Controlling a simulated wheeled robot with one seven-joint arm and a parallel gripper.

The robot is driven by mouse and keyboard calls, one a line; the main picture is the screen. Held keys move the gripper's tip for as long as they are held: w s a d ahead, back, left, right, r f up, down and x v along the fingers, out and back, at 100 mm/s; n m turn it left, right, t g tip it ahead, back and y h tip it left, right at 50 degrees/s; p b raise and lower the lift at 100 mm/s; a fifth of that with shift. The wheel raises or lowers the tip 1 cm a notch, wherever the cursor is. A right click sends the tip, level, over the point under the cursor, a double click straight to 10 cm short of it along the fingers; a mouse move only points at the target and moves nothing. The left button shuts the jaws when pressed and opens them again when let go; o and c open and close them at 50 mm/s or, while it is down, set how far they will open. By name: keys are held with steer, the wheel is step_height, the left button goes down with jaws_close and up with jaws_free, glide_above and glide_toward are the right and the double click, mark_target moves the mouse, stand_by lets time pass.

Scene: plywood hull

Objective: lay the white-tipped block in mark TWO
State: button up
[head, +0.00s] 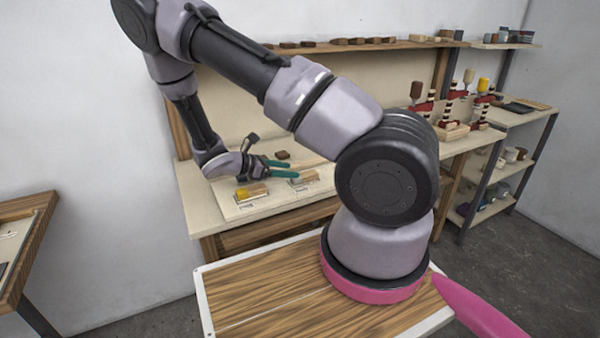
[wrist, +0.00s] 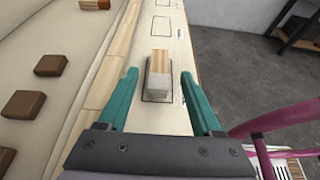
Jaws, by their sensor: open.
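The white-tipped block (wrist: 159,70), wooden with a pale grey-white end, lies flat within a dark rectangular outline in the wrist view. It also shows in the head view (head: 306,177), close by my fingertips. My gripper (wrist: 160,75) has two teal fingers spread apart, one on each side of the block, with a visible gap on both sides. Whether the fingertips are above it or level with it is unclear. Further outlined marks (wrist: 162,25) lie in line beyond the block and look empty. No mark's label is legible, so I cannot tell which is TWO.
A yellow-tipped block (head: 250,192) lies on the pale board at left in the head view. Several brown blocks (wrist: 22,104) lie left of the wooden strip (wrist: 95,95) in the wrist view. A rack of handled tools (head: 468,100) stands on the bench at right.

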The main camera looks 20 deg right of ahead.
steer(key=v, duration=0.4)
steer(key=shift+a, duration=0.15)
steer(key=s+r+m+t+y, duration=0.2)
steer(key=s+r+m+y, duration=0.3)
steer(key=r, duration=0.7)
steer(key=s+a+r+m+t+y, duration=0.1)
steer(key=s+r+m+y, duration=0.4)
steer(key=r, duration=0.8)
steer(key=s+a+r+m+t+y, duration=0.1)
steer(key=s+r+m+t+y, duration=0.2)
steer(key=s+r+m, duration=0.6)
step_height(320, 180, up, 4)
steer(key=m+y, duration=0.2)
steer(key=m, duration=0.1)
steer(key=shift+s+a+m+t, duration=0.2)
steer(key=shift+m+t, duration=0.1)
steer(key=shift+t, duration=0.1)
